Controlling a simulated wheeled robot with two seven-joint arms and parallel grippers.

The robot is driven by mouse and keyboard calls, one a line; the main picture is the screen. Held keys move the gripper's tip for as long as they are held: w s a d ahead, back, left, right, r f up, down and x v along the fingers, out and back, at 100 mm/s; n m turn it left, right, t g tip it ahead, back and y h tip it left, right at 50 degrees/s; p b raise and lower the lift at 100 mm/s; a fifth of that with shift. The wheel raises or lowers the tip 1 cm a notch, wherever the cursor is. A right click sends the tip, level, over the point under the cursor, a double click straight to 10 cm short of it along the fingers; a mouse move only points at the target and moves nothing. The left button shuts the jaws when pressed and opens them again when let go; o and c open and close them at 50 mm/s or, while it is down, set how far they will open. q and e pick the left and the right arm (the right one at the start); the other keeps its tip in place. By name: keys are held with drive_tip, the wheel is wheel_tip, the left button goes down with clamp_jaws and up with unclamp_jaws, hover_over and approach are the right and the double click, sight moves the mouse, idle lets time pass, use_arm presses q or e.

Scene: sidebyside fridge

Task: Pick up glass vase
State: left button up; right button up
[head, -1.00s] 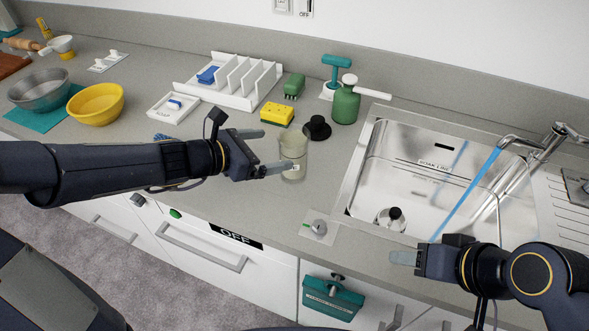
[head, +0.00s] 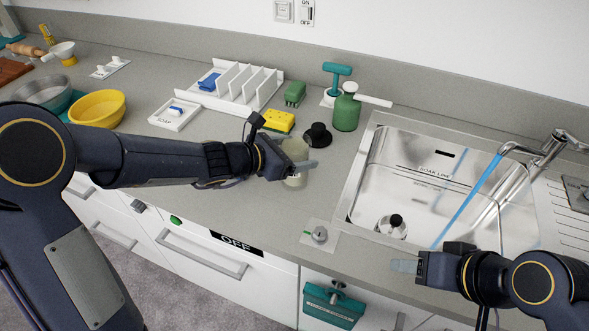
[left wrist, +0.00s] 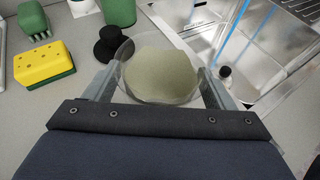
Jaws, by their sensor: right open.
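The glass vase (head: 294,180) stands on the counter left of the sink, partly hidden behind my left gripper in the head view. It is clear glass with a pale greenish-grey fill. My left gripper (head: 302,167) is at the vase. In the left wrist view the vase (left wrist: 160,75) lies between the two fingers of the left gripper (left wrist: 160,88), one on each side. Whether the fingers press on the glass cannot be told. My right gripper (head: 404,266) is open and empty over the counter's front edge, below the sink.
A black hat-shaped stopper (head: 317,136) sits close behind the vase, with a yellow sponge (head: 279,121), green brush (head: 295,93) and green pump bottle (head: 347,108) further back. The sink (head: 410,200) is to the right. A knob plate (head: 319,235) is in front.

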sight(306, 138)
use_arm(q)
drive_tip(key=c, duration=0.7)
drive_tip(key=shift+r, duration=0.15)
drive_tip(key=shift+r, duration=0.55)
wheel_tip(306, 138, up, 3)
drive_tip(key=shift+s+f+p, duration=0.1)
drive_tip(key=shift+f+p, duration=0.05)
drive_tip(key=shift+p, duration=0.5)
drive_tip(key=s+a+r+p, duration=0.3)
drive_tip(key=s+a+r, duration=0.2)
drive_tip(key=s+r, duration=0.4)
drive_tip(key=s, duration=0.3)
drive_tip(key=shift+s+a, duration=0.2)
drive_tip(key=shift+s, duration=0.2)
